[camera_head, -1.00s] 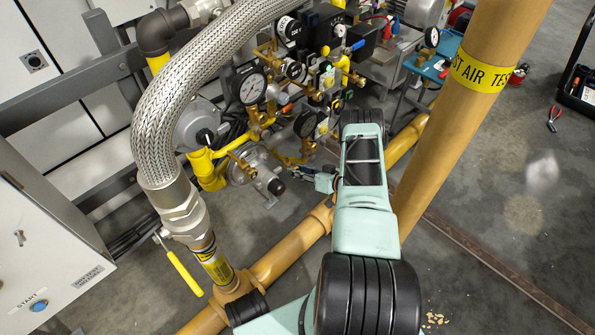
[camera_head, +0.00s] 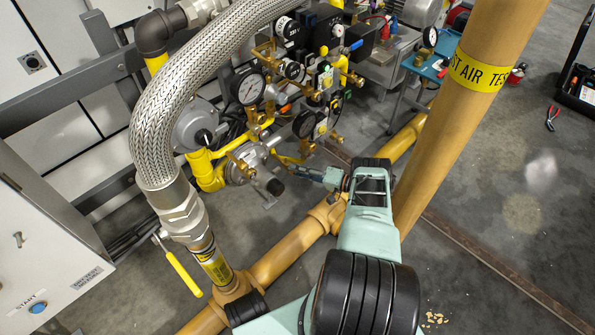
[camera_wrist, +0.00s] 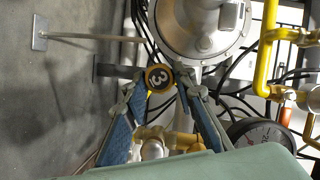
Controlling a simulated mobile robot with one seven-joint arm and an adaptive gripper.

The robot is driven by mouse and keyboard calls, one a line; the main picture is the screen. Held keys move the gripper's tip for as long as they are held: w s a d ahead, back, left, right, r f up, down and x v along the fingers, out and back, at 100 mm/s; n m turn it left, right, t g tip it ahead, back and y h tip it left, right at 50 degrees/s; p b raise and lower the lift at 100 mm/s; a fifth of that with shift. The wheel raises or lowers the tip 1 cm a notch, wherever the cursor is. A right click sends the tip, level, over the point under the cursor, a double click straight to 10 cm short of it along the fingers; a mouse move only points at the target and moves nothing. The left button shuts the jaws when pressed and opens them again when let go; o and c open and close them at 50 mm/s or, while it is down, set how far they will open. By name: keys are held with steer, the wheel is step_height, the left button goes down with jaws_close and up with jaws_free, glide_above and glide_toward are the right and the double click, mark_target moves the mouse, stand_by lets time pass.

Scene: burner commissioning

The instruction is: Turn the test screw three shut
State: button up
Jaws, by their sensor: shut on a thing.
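Test screw three shows in the wrist view as a small round tag (camera_wrist: 159,77) with a yellow rim and a 3 on a dark face. The tips of my gripper (camera_wrist: 162,84) lie on either side of it, and the jaws are shut on it. The 3 appears turned sideways in that view. In the head view my gripper (camera_head: 303,172) points left at the low end of the valve train, right of the grey regulator (camera_head: 245,163). The screw itself is too small to make out there.
A pressure gauge (camera_head: 248,87) and brass fittings sit above my gripper. A braided hose (camera_head: 160,120) arches at the left. A thick tan pipe (camera_head: 425,150) stands right of my arm, and a lower tan pipe (camera_head: 285,255) runs beneath it. Yellow piping (camera_wrist: 262,70) shows close by.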

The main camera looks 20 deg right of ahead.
steer(key=shift+m, duration=0.4)
steer(key=o, duration=1.2)
steer(key=shift+c, duration=0.2)
steer(key=o, duration=0.3)
step_height(320, 180, up, 9)
steer(key=shift+w+d+r, duration=0.1)
steer(key=shift+d, duration=0.05)
steer(key=shift+r, duration=0.2)
steer(key=c, duration=0.3)
steer(key=shift+r, duration=0.25)
